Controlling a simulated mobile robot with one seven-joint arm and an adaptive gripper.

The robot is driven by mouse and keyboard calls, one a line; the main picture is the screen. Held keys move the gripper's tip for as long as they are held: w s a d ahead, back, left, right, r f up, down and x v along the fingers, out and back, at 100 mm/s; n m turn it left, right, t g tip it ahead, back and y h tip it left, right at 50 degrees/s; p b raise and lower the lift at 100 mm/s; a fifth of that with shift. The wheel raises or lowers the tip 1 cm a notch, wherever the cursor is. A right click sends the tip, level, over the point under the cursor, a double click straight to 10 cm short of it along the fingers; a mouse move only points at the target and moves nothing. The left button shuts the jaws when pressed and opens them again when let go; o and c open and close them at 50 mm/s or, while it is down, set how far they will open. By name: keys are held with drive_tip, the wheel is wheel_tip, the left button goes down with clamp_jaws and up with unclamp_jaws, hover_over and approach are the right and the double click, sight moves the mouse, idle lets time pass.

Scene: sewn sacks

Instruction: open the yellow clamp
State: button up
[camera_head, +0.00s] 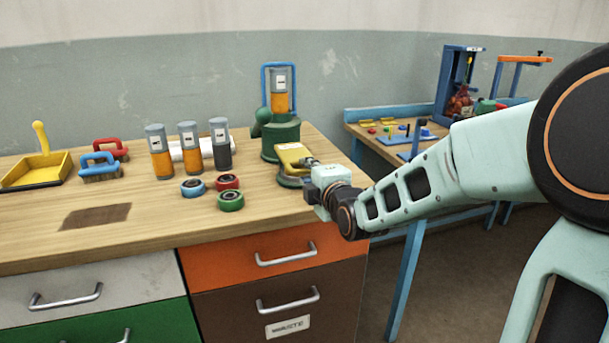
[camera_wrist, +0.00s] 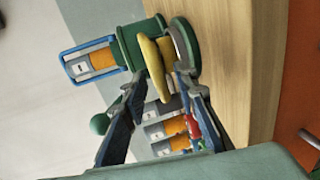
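The yellow clamp (camera_head: 293,158) stands at the right end of the wooden bench, in front of a green machine. In the wrist view its yellow arm (camera_wrist: 153,62) lies ahead of my gripper, with its end between the two fingertips. My gripper (camera_head: 309,164) reaches the clamp from the right. In the wrist view my gripper (camera_wrist: 160,82) has its fingers spread apart, one on each side of the yellow arm. Whether either finger touches it I cannot tell. In the head view the clamp's near side is partly hidden by my gripper.
The green machine (camera_head: 280,139) holds an orange-and-grey canister (camera_head: 279,92) behind the clamp. Three similar canisters (camera_head: 190,150) and several coloured rings (camera_head: 228,182) are to the left. Two brushes (camera_head: 101,166) and a yellow dustpan (camera_head: 38,172) lie farther left. Drawers (camera_head: 260,255) are below.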

drive_tip(key=shift+x, duration=0.95)
drive_tip(key=shift+c, duration=0.7)
clamp_jaws()
